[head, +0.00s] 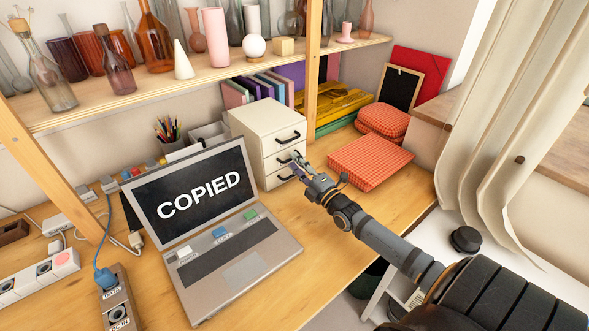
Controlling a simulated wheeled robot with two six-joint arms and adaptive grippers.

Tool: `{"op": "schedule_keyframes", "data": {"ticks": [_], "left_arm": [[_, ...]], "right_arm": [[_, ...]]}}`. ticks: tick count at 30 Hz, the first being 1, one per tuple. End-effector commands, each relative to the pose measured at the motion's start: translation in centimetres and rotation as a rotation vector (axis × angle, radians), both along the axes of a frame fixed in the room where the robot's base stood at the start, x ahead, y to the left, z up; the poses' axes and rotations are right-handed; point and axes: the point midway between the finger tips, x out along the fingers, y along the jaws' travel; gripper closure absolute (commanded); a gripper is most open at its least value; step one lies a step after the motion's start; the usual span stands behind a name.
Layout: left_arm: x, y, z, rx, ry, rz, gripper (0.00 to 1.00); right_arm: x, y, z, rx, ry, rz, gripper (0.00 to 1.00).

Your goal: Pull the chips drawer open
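A small cream drawer unit (252,120) stands on the wooden desk against the shelf's back. Its front has three stacked drawers with dark handles: the top handle (289,138), the middle one and the bottom one. All the drawers look shut. I see no readable label, so I cannot tell which is the chips drawer. My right gripper (296,160) reaches in from the lower right, its fingertips at the middle drawer's handle (283,159). I cannot tell whether it touches or grips the handle. The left gripper is out of view.
An open laptop (236,262) reading "COPIED" stands left of the unit. Red checked boxes (370,160) lie on the right. A pencil cup (170,143) stands behind the laptop. Glass bottles (155,35) fill the shelf above. Bare desk (322,225) lies before the drawers.

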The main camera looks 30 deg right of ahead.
Motion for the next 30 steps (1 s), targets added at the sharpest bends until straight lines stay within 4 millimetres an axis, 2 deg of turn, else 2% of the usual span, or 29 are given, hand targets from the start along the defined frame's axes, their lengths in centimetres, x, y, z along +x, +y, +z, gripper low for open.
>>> {"op": "schedule_keyframes", "data": {"ticks": [1,4,12,19,30], "left_arm": [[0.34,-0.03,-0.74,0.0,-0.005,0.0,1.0],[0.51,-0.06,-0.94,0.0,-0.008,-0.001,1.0],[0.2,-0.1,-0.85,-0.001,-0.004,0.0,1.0],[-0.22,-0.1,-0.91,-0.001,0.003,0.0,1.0],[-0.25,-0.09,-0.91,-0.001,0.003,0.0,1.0]], "right_arm": [[0.56,0.03,-0.24,0.0,-0.002,0.0,0.69],[1.17,0.07,0.06,0.0,0.0,0.0,0.69],[1.31,0.09,0.26,0.0,0.002,0.0,0.69],[1.29,0.1,0.24,0.0,0.002,0.0,1.0],[1.28,0.1,0.22,0.0,0.002,0.0,1.0]]}}
